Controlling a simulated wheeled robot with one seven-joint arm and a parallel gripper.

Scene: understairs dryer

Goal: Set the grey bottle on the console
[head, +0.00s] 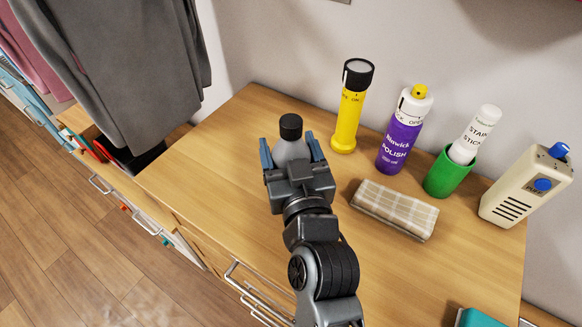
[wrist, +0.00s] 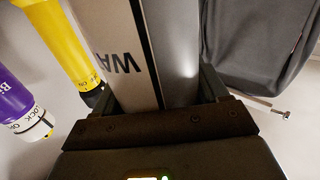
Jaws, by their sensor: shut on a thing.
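The grey bottle (head: 291,150), with a black cap, is between the fingers of my gripper (head: 291,158) in the head view. My gripper is shut on it. The bottle looks upright over the left part of the wooden console (head: 233,190). Whether its base touches the top or hangs above it is hidden by my gripper. In the wrist view the bottle (wrist: 180,50) fills the space between the fingers, with part of a label reading "WA" showing.
On the console stand a yellow torch (head: 347,115), a purple polish bottle (head: 398,140), a green cup (head: 446,175) holding a white stain stick (head: 476,136), and a beige box (head: 526,190). A folded checked cloth (head: 395,208) lies right of my gripper. Grey clothing (head: 125,65) hangs at left.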

